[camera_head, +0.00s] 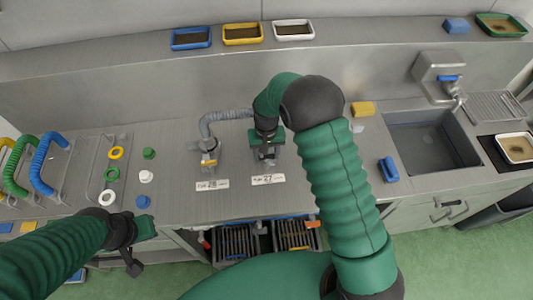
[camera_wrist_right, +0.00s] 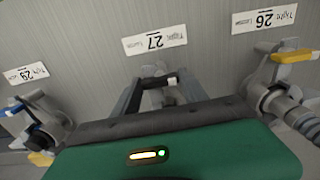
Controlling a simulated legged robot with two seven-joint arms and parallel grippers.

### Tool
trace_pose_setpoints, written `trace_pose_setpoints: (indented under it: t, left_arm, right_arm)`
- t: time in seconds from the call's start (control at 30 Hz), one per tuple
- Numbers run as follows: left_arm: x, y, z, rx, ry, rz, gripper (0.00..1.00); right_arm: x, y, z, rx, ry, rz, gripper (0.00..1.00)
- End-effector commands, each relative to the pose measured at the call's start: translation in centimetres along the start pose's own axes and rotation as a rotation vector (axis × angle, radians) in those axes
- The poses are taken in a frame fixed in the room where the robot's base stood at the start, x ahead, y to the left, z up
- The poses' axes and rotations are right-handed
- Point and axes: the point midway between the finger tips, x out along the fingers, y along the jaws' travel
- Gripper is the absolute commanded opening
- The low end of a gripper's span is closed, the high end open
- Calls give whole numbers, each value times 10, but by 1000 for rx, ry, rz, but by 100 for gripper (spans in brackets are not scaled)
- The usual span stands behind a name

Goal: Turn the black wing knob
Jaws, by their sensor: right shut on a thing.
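My right gripper (camera_head: 267,153) reaches down at the steel fitting above the plate marked 27 (camera_head: 268,179). In the right wrist view its two fingers (camera_wrist_right: 157,90) are shut on the black wing knob (camera_wrist_right: 155,80). Only a small dark part of the knob shows between the fingers, so its angle is hard to read. In the head view the arm and gripper hide most of the knob. My left gripper (camera_head: 135,247) hangs over the front edge of the counter at the left, away from the knob; its finger gap is not clear.
A neighbouring valve with a yellow handle (camera_head: 208,160) and grey hose (camera_head: 228,115) stands close by; another valve (camera_wrist_right: 42,125) is on the other side. Coloured rings and knobs, a hose rack (camera_head: 48,165), a blue block (camera_head: 388,169) and a sink (camera_head: 425,140) lie farther out.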

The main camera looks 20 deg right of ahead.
Motion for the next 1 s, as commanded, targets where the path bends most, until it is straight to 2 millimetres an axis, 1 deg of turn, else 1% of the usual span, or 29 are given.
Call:
trace_pose_setpoints:
  t: [0.03,0.57,0.6,0.73,0.77,1.0]
  left_arm:
    - [0,0,0,0,0,0,0]
    - [-1,0,0,0,0,0,0]
    - [-1,0,0,0,0,0,0]
    - [0,0,0,0,0,0,0]
    - [0,0,0,0,0,0,0]
    - [0,0,0,0,0,0,0]
  right_arm:
    - [-3,0,-5,12,15,-2,10]
    - [-4,0,-5,38,16,-3,10]
    - [-4,0,-5,38,16,-3,54]
    - [-3,0,-4,37,11,-2,70]
    - [-2,0,-4,37,10,-2,73]
    - [-2,0,-1,36,6,-1,73]
